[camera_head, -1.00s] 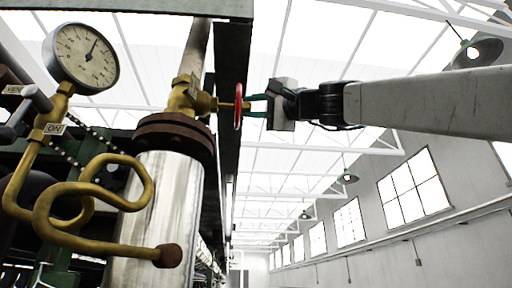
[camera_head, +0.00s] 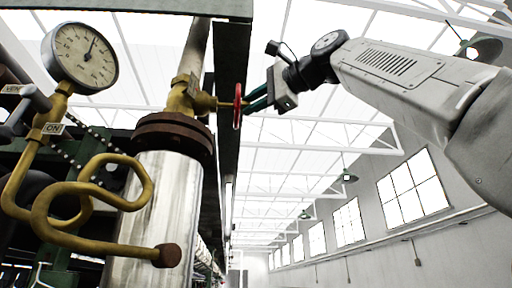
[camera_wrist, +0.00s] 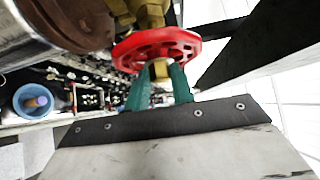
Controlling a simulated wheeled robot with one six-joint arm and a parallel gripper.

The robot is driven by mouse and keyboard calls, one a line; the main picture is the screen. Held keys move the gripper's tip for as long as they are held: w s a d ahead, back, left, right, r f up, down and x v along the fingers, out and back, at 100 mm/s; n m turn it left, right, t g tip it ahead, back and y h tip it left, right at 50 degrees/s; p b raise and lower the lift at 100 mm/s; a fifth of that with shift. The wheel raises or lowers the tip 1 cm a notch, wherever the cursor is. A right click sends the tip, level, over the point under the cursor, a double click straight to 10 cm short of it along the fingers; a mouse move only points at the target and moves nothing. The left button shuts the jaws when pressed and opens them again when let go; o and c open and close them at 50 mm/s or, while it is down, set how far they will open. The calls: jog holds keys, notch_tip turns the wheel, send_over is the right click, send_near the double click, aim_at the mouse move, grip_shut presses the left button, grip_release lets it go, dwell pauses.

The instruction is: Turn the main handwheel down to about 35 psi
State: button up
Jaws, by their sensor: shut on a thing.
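The red handwheel (camera_head: 237,106) sits edge-on at the end of the brass valve's (camera_head: 183,92) stem, to the valve's right. In the wrist view the handwheel (camera_wrist: 157,44) shows as a spoked ring. My gripper (camera_head: 246,104) comes from the right, with its teal fingers (camera_wrist: 158,78) shut on the handwheel; exact finger contact is partly hidden by the rim. The round pressure gauge (camera_head: 80,55) stands at upper left on brass piping. Its needle points up and slightly right; the scale numbers are too small to read surely.
A dark flange (camera_head: 174,137) and a bright metal pipe (camera_head: 160,205) stand below the valve. A dark vertical beam (camera_head: 230,70) runs close behind the handwheel. A coiled brass tube (camera_head: 95,190) is at left. A blue bowl (camera_wrist: 35,98) lies far below.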

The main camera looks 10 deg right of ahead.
jog(key=shift+a, duration=0.1)
dwell(0.7)
jog(key=o, duration=1)
jog(key=shift+s+a, duration=0.1)
jog(key=shift+a, duration=0.05)
jog(key=shift+s+d, duration=0.1)
jog(key=shift+d, duration=0.15)
jog(key=v, duration=0.7)
jog(key=shift+s+d+r, duration=0.1)
jog(key=shift+s+r, duration=0.05)
jog(key=shift+r, duration=0.05)
